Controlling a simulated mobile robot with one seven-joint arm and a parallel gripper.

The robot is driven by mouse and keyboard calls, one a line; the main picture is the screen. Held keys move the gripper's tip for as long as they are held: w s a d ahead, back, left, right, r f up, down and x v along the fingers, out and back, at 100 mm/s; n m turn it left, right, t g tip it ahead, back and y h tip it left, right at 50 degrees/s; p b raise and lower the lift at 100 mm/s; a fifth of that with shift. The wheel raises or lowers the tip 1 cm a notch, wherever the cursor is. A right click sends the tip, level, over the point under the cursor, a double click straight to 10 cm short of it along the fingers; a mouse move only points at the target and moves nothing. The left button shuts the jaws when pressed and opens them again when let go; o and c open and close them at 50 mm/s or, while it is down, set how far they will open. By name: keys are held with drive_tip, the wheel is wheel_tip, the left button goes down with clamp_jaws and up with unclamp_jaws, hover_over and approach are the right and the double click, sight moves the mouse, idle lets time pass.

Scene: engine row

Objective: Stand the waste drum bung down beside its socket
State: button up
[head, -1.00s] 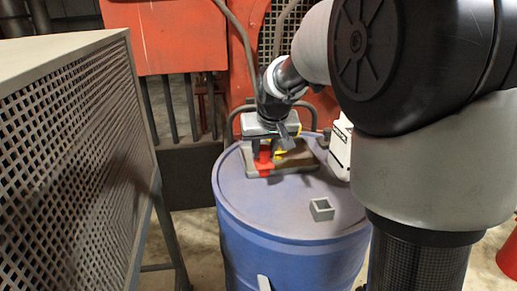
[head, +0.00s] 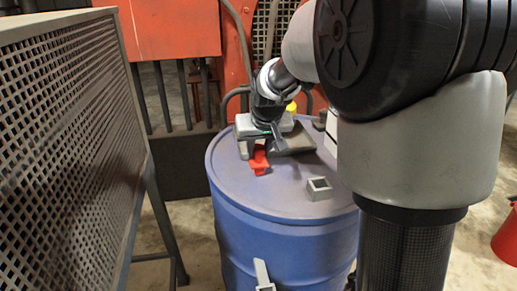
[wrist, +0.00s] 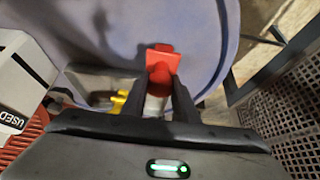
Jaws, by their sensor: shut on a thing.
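The bung is a red piece (head: 259,160), also seen in the wrist view (wrist: 162,60). My gripper (head: 259,146) is shut on it, with a finger on each side in the wrist view (wrist: 158,95). The bung is over the blue drum's lid (head: 228,170), in front of a shallow grey tray; I cannot tell whether its lower end touches the lid. The socket, a small hollow grey square (head: 319,188), stands on the lid to the right of the bung and nearer the front, apart from it.
The grey tray (head: 300,143) lies on the lid's far part, with a yellow piece (head: 291,107) by it. A white box (head: 331,132) is at the lid's right. A perforated grey cabinet (head: 70,150) stands left. The lid's front left is clear.

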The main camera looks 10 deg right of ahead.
drive_tip(key=shift+f+b, duration=0.55)
drive_tip(key=shift+f, duration=0.05)
drive_tip(key=o, duration=1.1)
drive_tip(key=shift+o, duration=0.2)
drive_tip(key=v, duration=1.7)
drive_tip(key=shift+r+p, duration=0.25)
drive_tip(key=shift+p, duration=0.2)
drive_tip(key=shift+s, duration=0.1)
drive_tip(key=s+f+p, duration=0.3)
drive_tip(key=s+p, duration=0.2)
drive_tip(key=s, duration=1.6)
drive_tip(key=shift+s+p, duration=0.15)
drive_tip(key=shift+p, duration=0.15)
